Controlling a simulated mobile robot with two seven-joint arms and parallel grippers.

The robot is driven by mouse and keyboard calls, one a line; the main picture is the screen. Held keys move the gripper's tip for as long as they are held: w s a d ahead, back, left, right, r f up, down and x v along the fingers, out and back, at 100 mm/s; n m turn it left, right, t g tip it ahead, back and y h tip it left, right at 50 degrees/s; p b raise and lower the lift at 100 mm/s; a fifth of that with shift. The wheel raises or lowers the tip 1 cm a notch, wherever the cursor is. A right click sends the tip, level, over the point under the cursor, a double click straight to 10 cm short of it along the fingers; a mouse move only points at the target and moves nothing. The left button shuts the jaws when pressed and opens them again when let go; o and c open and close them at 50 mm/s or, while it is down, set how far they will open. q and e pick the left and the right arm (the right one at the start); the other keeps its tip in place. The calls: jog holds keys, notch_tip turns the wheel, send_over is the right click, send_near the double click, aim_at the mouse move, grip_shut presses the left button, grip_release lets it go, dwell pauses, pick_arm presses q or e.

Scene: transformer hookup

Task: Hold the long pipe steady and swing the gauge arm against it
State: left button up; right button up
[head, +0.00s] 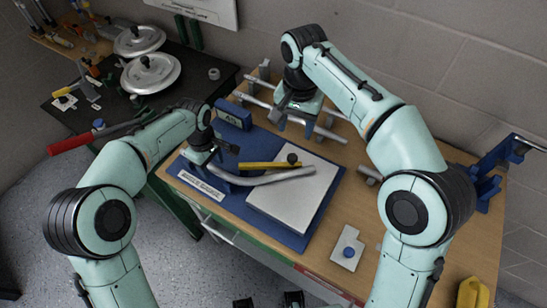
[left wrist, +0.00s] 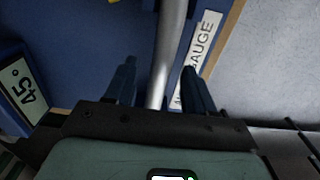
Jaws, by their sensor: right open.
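The long pipe (head: 275,179) is a bent silver tube lying over the blue mat and white plate. The gauge arm is a yellow bar (head: 262,165) with a black knob (head: 293,158) near its right end; it lies behind the pipe, a narrow gap apart at its left part. My left gripper (head: 217,160) is over the pipe's left end. In the left wrist view the pipe (left wrist: 172,50) runs between my left gripper's (left wrist: 160,85) parted fingers, with space on both sides. My right gripper (head: 290,118) is open at the back, over the rack of straight pipes.
The blue mat (head: 262,145) carries a white plate (head: 290,205), a "45°" block (head: 233,114) and a gauge label (head: 202,187). Straight pipes (head: 318,130) lie behind. A small white plate with a blue knob (head: 347,248) sits front right. The wooden tabletop right of the mat is mostly clear.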

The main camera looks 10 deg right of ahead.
pick_arm(q)
notch_tip(320, 180, up, 12)
dwell(0.6)
jog(key=shift+s, duration=0.1)
